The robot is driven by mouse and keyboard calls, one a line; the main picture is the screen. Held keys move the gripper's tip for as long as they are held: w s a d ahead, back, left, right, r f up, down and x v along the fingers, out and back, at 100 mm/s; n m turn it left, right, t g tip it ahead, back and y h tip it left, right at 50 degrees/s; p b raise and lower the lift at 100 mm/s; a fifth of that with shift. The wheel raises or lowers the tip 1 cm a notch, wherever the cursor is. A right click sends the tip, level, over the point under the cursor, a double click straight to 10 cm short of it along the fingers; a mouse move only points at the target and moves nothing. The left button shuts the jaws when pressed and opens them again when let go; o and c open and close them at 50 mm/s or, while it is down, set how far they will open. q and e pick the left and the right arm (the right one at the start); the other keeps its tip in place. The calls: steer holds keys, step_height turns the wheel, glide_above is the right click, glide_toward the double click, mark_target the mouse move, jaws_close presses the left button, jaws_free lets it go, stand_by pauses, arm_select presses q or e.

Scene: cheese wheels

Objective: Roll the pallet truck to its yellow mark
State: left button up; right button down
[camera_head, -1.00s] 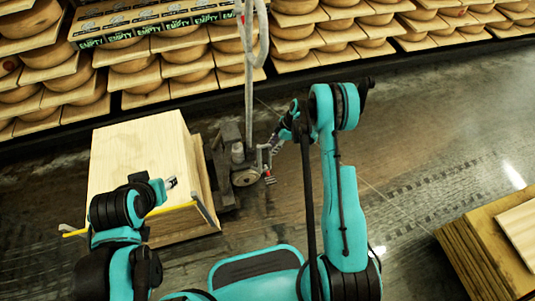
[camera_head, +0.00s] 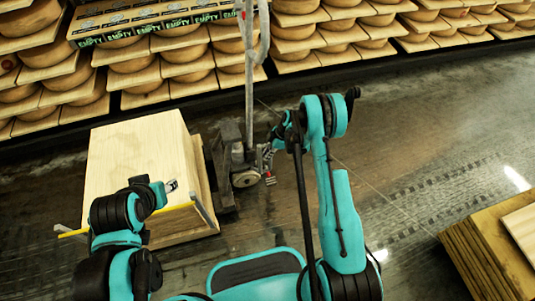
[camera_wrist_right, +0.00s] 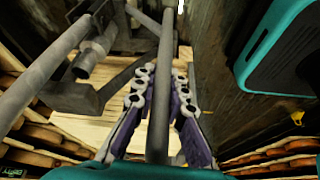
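The pallet truck (camera_head: 229,165) is dark grey metal with a tall upright handle (camera_head: 249,95), and it stands left of centre in the head view. A pale wooden crate (camera_head: 130,160) sits on its left side. My right gripper (camera_head: 267,162) is beside the handle's lower part, at its right. In the right wrist view its purple-and-white fingers (camera_wrist_right: 162,85) are apart, with a grey rod (camera_wrist_right: 163,55) passing between or in front of them; contact is unclear. My left gripper (camera_head: 172,186) is small over the crate's near side. A yellow strip (camera_head: 72,233) shows by the crate; whether it is the mark is unclear.
Shelves of cheese wheels (camera_head: 160,70) on boards run along the back, with "EMPTY" labels at top left. A stack of wooden boards (camera_head: 475,255) stands at lower right. The dark, shiny floor (camera_head: 430,165) between truck and stack is open.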

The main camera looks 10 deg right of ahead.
steer(key=shift+d, duration=0.1)
stand_by(0.3)
steer(key=shift+d, duration=1.45)
steer(key=c, duration=1.5)
jaws_free()
steer(key=shift+a, duration=0.1)
steer(key=shift+c, duration=0.2)
steer(key=v, duration=1.1)
steer(key=shift+r, duration=0.4)
